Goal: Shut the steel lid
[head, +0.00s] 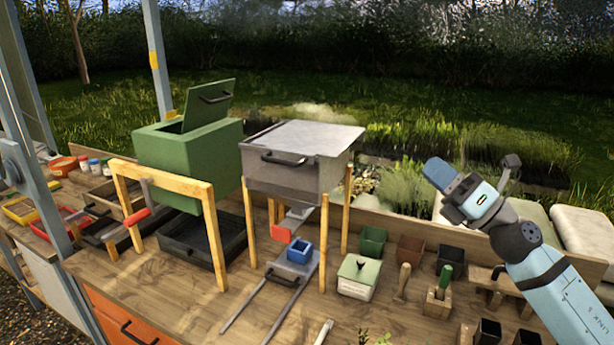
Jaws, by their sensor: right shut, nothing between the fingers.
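The steel lid (312,136) lies about flat over the top of the grey steel box (297,180), which stands on wooden legs at the middle of the bench. A dark strip shows along the left of the box's top, and I cannot tell whether this is a gap. A dark bar handle (283,160) is at the front. My right gripper (441,174) is shut and empty, raised in the air to the right of the steel box and apart from it. My left gripper is out of view.
A green box (185,155) with its lid (208,104) raised stands left of the steel box. A blue cup (300,252) sits on a sliding tray below the steel box. Small pots and a cream box (357,278) stand at the right.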

